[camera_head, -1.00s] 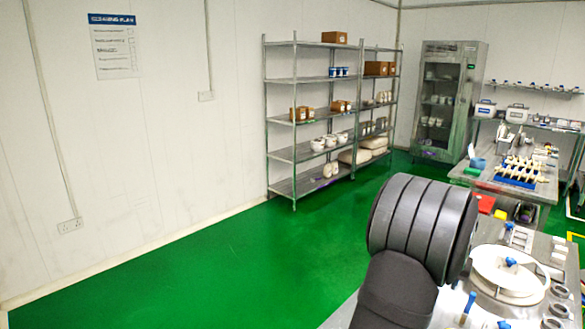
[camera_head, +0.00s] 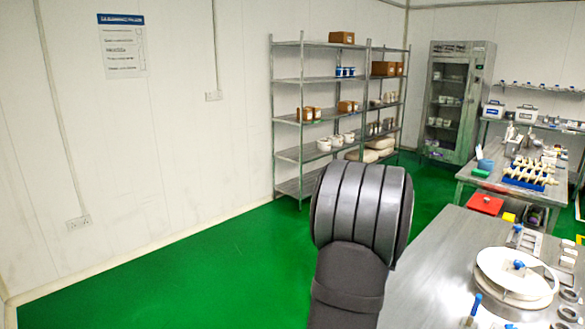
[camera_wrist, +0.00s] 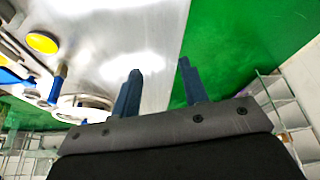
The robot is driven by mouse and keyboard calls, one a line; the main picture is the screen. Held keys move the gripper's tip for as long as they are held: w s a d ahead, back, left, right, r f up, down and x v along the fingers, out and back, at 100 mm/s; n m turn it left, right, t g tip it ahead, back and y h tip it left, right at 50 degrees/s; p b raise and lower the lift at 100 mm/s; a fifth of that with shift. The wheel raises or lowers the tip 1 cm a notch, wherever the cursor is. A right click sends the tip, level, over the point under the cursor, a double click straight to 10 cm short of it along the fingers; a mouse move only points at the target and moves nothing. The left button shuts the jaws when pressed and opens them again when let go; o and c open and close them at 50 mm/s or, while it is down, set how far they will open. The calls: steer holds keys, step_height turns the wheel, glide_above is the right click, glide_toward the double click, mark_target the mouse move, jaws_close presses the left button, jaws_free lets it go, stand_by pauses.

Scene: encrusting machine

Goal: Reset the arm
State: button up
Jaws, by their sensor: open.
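My gripper (camera_wrist: 160,85) shows in the wrist view with its two blue-grey fingers apart and nothing between them. Behind the fingers lie the edge of a steel table and the green floor. In the head view a thick dark grey link of my arm stands in the lower middle, left of the steel table (camera_head: 432,262). The fingers are hidden in the head view.
On the steel table stand a white round-lidded container (camera_head: 512,274), a blue-handled tool (camera_head: 474,307) and small metal parts. A second table (camera_head: 470,178) holds a blue tray (camera_head: 528,183). Shelves (camera_head: 300,155) line the wall. Green floor (camera_head: 190,275) on the left is clear.

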steer(key=a+f+n, duration=0.2)
steer(key=a, duration=1.5)
steer(key=shift+w+y, duration=0.3)
steer(key=shift+w, duration=0.1)
steer(key=shift+o, duration=0.4)
steer(key=o, duration=1.1)
steer(key=shift+d, duration=0.1)
steer(key=shift+o, duration=0.7)
steer(key=shift+d+r, duration=0.1)
steer(key=s+d+r+m, duration=0.1)
steer(key=s+d+r, duration=0.35)
steer(key=d, duration=0.75)
steer(key=s+d+r+m+h, duration=0.1)
steer(key=s+d+r+m, duration=0.3)
steer(key=d, duration=0.8)
steer(key=s+d+r+n, duration=0.1)
steer(key=s+d+r, duration=0.35)
steer(key=d, duration=0.75)
steer(key=s+d+r+m, duration=0.1)
steer(key=s+d+r, duration=0.6)
steer(key=s+d, duration=0.25)
steer(key=d+x, duration=0.1)
steer(key=x, duration=0.9)
steer(key=shift+s+g+h, duration=0.15)
steer(key=shift+g+h, duration=0.15)
